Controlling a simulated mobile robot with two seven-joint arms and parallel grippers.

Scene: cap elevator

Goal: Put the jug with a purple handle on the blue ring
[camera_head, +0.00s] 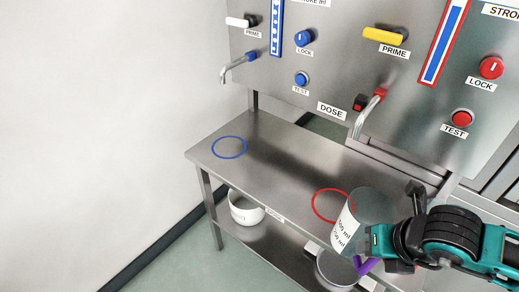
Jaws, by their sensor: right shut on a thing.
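A clear jug (371,207) with a printed white label stands out at the lower right, tilted in the picture. Its purple handle (367,266) shows below my right gripper. My right gripper (376,243) is shut on the jug, its arm coming in from the right. The jug partly covers the red ring (318,211) on the steel bench; I cannot tell whether it touches the bench. The blue ring (229,158) lies empty on the left part of the bench, under the left spout. My left gripper is out of view.
The steel bench (275,165) is clear between the rings. A metal panel behind carries a left spout (238,66), a right spout (369,115), knobs and buttons. A white pot (245,208) and a metal pot (336,272) stand on the lower shelf.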

